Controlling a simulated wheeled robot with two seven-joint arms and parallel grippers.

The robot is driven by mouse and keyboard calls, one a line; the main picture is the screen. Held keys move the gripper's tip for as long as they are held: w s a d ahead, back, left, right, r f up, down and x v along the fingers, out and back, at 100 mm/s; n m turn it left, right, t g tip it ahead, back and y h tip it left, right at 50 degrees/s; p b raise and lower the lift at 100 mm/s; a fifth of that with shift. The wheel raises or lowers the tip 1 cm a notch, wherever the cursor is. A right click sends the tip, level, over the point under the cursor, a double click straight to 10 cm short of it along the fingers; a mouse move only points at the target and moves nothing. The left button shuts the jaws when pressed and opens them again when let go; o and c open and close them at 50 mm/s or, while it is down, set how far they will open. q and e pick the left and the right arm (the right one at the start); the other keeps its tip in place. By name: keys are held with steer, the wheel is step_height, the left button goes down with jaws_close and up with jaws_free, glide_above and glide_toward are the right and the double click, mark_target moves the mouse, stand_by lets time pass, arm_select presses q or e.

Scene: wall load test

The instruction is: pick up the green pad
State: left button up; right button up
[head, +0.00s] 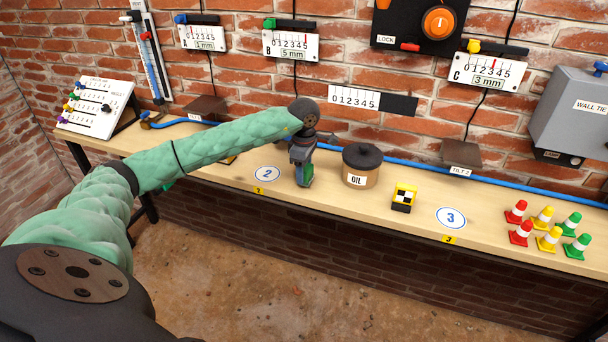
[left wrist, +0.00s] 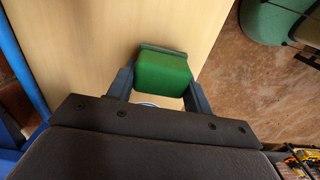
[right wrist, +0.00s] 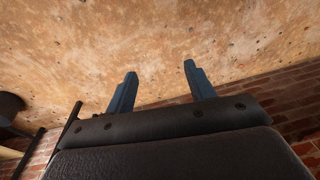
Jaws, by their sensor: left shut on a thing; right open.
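The green pad (left wrist: 162,73) is a green block with a dark grey-blue edge, seen between the fingers in the left wrist view. My left gripper (left wrist: 158,85) is shut on it. In the head view my left gripper (head: 304,172) points down at the bench between the blue 2 circle and the oil pot, and a little of the green pad (head: 308,172) shows there. I cannot tell whether the pad touches the bench top. My right gripper (right wrist: 158,80) is open and empty, over bare floor in the right wrist view; it is outside the head view.
The wooden bench (head: 330,195) runs along a brick wall. The oil pot (head: 361,165) stands close right of my left gripper. A yellow checkered block (head: 404,197) and several small cones (head: 548,240) stand farther right. A blue hose (head: 430,168) lies along the back.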

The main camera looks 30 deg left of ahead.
mark_target(308, 173)
arm_select(q)
step_height(308, 173, up, 2)
steer(key=shift+r+b, duration=0.1)
steer(key=shift+b, duration=0.35)
steer(key=s+d+r, duration=0.1)
steer(key=d+r+b, duration=0.1)
steer(key=shift+s+d+r, duration=0.1)
steer(key=shift+s+d, duration=0.2)
steer(key=shift+s, duration=0.05)
arm_select(e)
step_height(308, 173, up, 8)
steer(key=s, duration=0.2)
arm_select(q)
steer(key=s+d+r+b, duration=0.2)
steer(key=s+d+r, duration=0.3)
steer(key=d, duration=0.2)
steer(key=shift+r, duration=0.15)
arm_select(e)
steer(key=shift+t+y, duration=0.4)
steer(key=shift+t, duration=0.1)
steer(key=a+f, duration=0.1)
steer(key=w+a+f, duration=0.1)
steer(key=f, duration=0.1)
steer(key=shift+w+a, duration=0.2)
steer(key=shift+a, duration=0.15)
